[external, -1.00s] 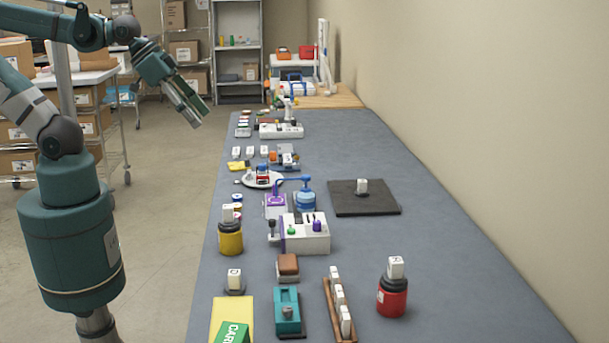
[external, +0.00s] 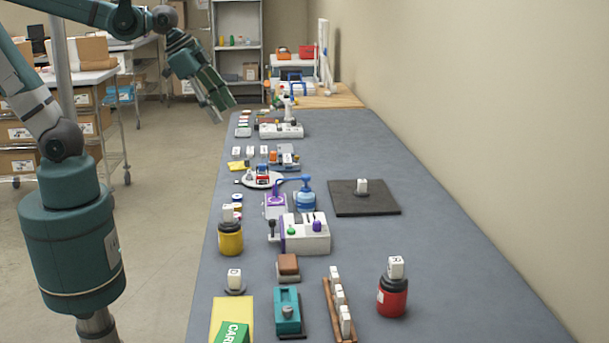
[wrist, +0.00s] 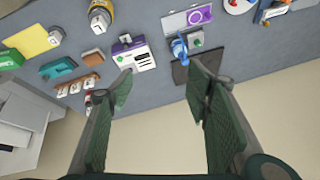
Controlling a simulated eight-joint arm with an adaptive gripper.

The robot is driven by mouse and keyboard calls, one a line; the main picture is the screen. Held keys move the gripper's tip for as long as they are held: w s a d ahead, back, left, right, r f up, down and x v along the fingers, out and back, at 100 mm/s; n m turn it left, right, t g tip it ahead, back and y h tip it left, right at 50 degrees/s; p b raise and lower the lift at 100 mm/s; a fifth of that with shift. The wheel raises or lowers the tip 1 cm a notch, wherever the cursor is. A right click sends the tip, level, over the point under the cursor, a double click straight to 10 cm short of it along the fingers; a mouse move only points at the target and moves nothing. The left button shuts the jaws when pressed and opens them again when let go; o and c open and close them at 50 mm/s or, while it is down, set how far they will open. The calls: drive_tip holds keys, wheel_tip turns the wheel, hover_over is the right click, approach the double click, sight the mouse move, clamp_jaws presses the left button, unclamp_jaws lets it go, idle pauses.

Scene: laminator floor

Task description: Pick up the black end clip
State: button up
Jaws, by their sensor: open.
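I cannot pick out the black end clip with certainty. A small dark upright part (external: 272,228) stands at the left end of a white machine with coloured knobs (external: 306,238), but I cannot tell if it is the clip. The white machine also shows in the wrist view (wrist: 143,62). My gripper (external: 222,104) is open and empty, raised in the air beyond the left side of the bench's far part. In the wrist view, my gripper's two fingers (wrist: 160,88) are wide apart with bench and floor below them.
The long grey bench (external: 440,270) carries a dark mat (external: 340,205) with a white block, a yellow jar (external: 230,240), a red jar (external: 393,300), a teal device (external: 287,318) and a brown rack of white blocks (external: 330,313). The bench's right front is clear; a wall runs along the right.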

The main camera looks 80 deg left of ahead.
drive_tip(key=w+a+f+m+g+b, duration=0.1)
drive_tip(key=w+a+f+m, duration=0.25)
drive_tip(key=a, duration=0.35)
drive_tip(key=w+a+f+m+g, duration=0.1)
drive_tip(key=w+a+f+m, duration=0.1)
drive_tip(key=w+a, duration=0.35)
drive_tip(key=w+a+f+m+g+b, duration=0.1)
drive_tip(key=w+a+f+m, duration=0.15)
drive_tip(key=a, duration=0.55)
drive_tip(key=a+f+m+g, duration=0.1)
drive_tip(key=a+f+m, duration=0.1)
drive_tip(key=a+f, duration=0.4)
drive_tip(key=a+f+m+g, duration=0.1)
drive_tip(key=a+f+m, duration=0.1)
drive_tip(key=a+f, duration=0.4)
drive_tip(key=a+f+m+b, duration=0.1)
drive_tip(key=a+f+m, duration=0.1)
drive_tip(key=a+f, duration=0.4)
drive_tip(key=shift+w+a+f+g+h, duration=0.1)
drive_tip(key=shift+a+g+h, duration=0.1)
drive_tip(key=shift+a, duration=1)
drive_tip(key=shift+a+f+g+h, duration=0.1)
drive_tip(key=shift+a+g+h, duration=0.1)
drive_tip(key=shift+a, duration=1)
drive_tip(key=shift+a+f+m, duration=0.15)
drive_tip(key=shift+m, duration=0.15)
drive_tip(key=shift+f, duration=0.1)
drive_tip(key=shift+f, duration=1.2)
